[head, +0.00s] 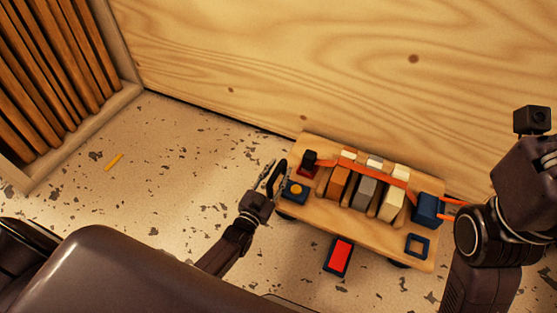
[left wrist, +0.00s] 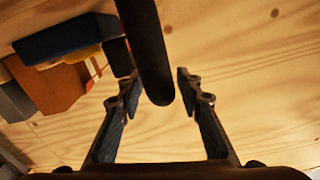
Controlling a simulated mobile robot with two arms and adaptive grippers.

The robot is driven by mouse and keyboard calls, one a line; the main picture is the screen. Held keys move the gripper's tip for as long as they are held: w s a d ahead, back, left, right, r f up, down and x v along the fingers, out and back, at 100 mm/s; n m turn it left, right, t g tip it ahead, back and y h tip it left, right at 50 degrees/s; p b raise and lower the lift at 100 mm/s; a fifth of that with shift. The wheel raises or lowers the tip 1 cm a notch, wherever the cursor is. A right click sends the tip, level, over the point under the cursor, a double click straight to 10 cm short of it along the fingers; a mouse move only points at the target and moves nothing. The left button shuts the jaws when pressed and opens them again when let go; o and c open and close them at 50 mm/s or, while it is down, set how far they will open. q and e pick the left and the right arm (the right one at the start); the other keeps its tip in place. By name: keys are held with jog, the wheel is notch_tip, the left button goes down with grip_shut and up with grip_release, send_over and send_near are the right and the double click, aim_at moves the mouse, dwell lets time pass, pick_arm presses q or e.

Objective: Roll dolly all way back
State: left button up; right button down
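The dolly (head: 330,222) is a flat wooden platform on dark wheels, standing against the plywood wall. It carries orange, grey and cream blocks (head: 365,190) under an orange strap. My left gripper (head: 273,176) is at the dolly's left end. In the left wrist view, its two fingers (left wrist: 154,85) are apart, with a dark rounded bar (left wrist: 153,55) between them; I cannot tell whether they touch it. My right arm is at the picture's right edge; its gripper fingers do not show.
The plywood wall (head: 330,60) rises close behind the dolly. A slatted wooden frame (head: 75,125) stands at left. A small yellow strip (head: 114,162) lies on the speckled floor (head: 190,150), which is otherwise clear left of the dolly. A red pad (head: 340,256) shows at the dolly's front edge.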

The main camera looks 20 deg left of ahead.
pick_arm(q)
notch_tip(320, 180, up, 9)
jog(key=shift+f, duration=0.1)
dwell(0.4)
jog(key=shift+d+r, duration=0.1)
jog(key=shift+r, duration=0.1)
dwell(0.3)
